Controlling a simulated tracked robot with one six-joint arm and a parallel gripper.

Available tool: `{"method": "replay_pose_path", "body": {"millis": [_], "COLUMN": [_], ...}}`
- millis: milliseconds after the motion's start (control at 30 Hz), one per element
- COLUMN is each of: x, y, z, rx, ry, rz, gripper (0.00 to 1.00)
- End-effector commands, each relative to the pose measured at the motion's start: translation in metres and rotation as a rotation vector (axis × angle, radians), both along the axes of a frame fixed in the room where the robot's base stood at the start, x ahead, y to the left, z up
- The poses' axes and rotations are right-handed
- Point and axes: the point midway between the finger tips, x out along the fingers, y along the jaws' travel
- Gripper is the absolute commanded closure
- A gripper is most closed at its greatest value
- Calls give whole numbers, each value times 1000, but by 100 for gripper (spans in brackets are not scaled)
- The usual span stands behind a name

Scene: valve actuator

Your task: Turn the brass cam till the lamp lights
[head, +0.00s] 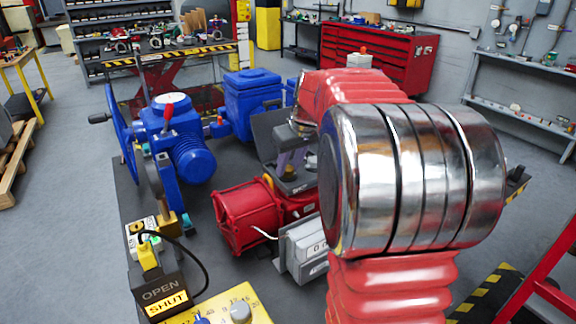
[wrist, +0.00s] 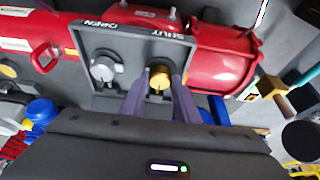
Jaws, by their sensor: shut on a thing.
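The brass cam (wrist: 158,79) sits in an open grey switch housing (wrist: 125,43), under the word SHUT in the wrist view. My gripper (wrist: 162,73) has its two purple fingers either side of the cam and is shut on it. A silver-grey cam (wrist: 103,69) is beside it, under the word OPEN. In the head view my gripper (head: 289,166) is at the housing on top of the red actuator (head: 245,214); the cam is hidden there. On the indicator box, the SHUT panel (head: 168,302) is bright yellow and the OPEN panel (head: 160,288) is dark.
A blue valve gearbox (head: 180,140) with a large handwheel (head: 121,135) stands at the left. A grey counter box (head: 303,248) sits in front of the red actuator. A black cable (head: 200,262) runs by the indicator box. A red ladder-like frame (head: 545,280) is at the right.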

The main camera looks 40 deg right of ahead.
Motion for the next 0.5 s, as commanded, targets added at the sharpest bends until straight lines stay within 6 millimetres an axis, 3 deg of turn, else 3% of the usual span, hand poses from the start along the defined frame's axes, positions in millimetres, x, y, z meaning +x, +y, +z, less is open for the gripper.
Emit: {"method": "replay_pose_path", "body": {"millis": [400, 433, 500], "x": [0, 0, 0], "y": [0, 0, 0], "z": [1, 1, 1], "rx": [-1, -1, -1], "ry": [-1, -1, -1], "rz": [-8, -8, -8], "gripper": [94, 70, 65]}}
